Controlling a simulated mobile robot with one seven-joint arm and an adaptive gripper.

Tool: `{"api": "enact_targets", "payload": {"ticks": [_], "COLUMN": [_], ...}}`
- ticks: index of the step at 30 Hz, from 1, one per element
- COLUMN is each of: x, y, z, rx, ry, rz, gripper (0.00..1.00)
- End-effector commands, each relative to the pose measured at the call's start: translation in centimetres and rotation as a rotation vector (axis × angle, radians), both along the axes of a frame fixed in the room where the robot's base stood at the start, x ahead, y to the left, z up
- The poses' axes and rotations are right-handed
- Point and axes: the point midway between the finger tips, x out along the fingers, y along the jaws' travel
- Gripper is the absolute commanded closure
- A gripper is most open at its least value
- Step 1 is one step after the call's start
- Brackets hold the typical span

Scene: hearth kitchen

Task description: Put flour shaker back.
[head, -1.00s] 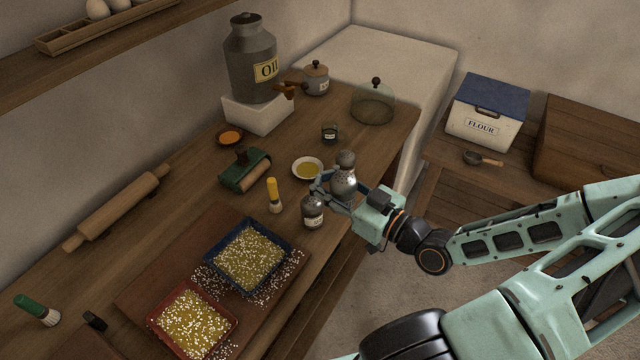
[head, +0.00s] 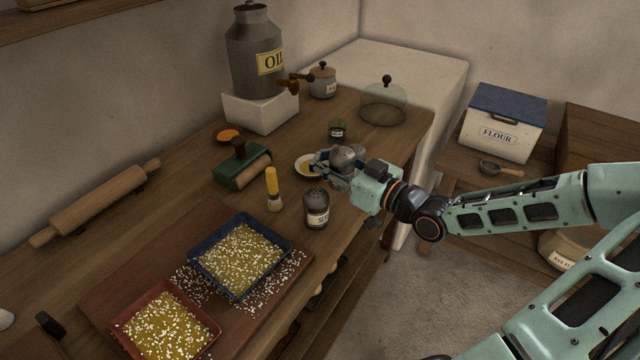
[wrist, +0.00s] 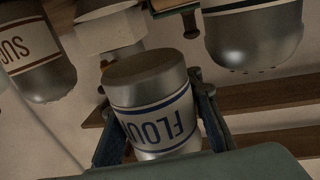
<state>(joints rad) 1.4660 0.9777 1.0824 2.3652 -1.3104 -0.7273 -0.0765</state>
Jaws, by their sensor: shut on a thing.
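My gripper (head: 330,168) is shut around the flour shaker (head: 343,158), a grey metal shaker with a domed, perforated top. In the wrist view the flour shaker (wrist: 150,98) sits between the two fingers, its cream label with blue bands reading "FLOU" upside down. It is over the counter near the right edge, just behind another shaker (head: 317,208). The gripper hides its lower part in the head view, so I cannot tell whether it touches the counter.
The wrist view shows a "SUG" shaker (wrist: 35,50) on the left and a green-banded shaker (wrist: 252,35) on the right. A yellow-handled brush (head: 272,188), an oil dish (head: 304,166) and a green roller tool (head: 240,168) are close by. A blue tray (head: 285,258) lies in front.

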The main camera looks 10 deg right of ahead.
Motion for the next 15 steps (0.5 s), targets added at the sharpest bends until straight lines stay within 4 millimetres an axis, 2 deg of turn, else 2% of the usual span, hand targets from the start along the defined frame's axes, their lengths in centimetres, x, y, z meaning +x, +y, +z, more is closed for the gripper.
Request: {"api": "enact_targets", "payload": {"ticks": [1,3,15], "x": [0.6,1.1,2.6], "y": [0.0,-0.1,-0.3], "z": [-1.3,-1.9,-3.4], "rx": [0.0,0.0,-0.001], "ry": [-0.003,-0.001,-0.001], "rz": [0.001,0.001,0.001], "gripper": [1.0,1.0,1.0]}}
